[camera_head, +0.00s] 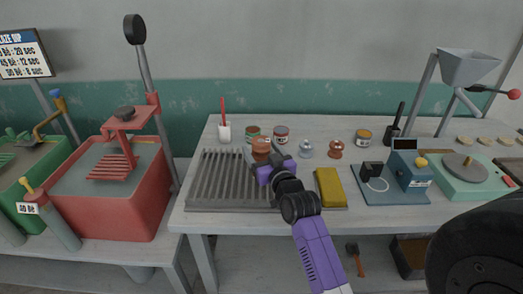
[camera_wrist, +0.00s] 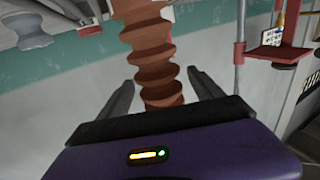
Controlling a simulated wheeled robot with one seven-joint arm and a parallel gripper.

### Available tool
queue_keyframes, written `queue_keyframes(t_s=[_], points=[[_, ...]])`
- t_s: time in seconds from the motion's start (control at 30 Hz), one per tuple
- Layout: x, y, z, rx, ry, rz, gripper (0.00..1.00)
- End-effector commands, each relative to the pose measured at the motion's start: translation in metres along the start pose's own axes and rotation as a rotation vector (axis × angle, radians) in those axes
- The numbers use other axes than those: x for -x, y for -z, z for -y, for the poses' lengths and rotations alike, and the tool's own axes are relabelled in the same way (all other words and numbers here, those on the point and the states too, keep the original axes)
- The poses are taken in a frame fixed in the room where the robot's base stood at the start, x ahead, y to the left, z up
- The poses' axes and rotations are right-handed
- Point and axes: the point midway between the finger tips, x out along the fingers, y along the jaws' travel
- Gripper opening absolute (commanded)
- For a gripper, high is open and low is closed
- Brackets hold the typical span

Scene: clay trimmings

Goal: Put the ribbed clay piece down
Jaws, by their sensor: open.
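The ribbed clay piece (camera_wrist: 155,62) is reddish-brown with stacked ridges. In the wrist view one end of it lies between the two dark fingers of my gripper (camera_wrist: 162,82). The fingers are open, with a visible gap on each side of the piece. In the head view the brown clay piece (camera_head: 261,144) shows just beyond my gripper (camera_head: 272,164), near the back right of the grey slatted rack (camera_head: 222,178). My gripper partly hides the piece's lower part, so I cannot tell exactly what it rests on.
A grey-blue knobbed piece (camera_head: 306,150) and a brown one (camera_head: 335,150) stand to the right. Jars (camera_head: 281,135) and a white cup with a red tool (camera_head: 224,133) stand behind. A yellow block (camera_head: 330,187) lies right of the rack. A blue device (camera_head: 411,172) stands farther right.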

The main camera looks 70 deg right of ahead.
Motion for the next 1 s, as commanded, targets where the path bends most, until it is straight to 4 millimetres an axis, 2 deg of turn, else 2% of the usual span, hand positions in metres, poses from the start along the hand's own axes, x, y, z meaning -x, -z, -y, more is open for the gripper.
queue_keyframes(t_s=[0.17, 0.4, 0.6, 0.73, 1.0], points=[[0.024, -0.002, 0.000, 0.000, 0.000, 0.002, 0.76], [0.074, -0.002, 0.000, 0.001, 0.000, 0.002, 0.76], [0.105, -0.001, 0.000, 0.001, 0.001, 0.001, 0.76], [0.116, 0.000, 0.000, 0.000, 0.000, 0.001, 0.76], [0.123, -0.002, 0.004, 0.000, 0.008, 0.004, 0.76]])
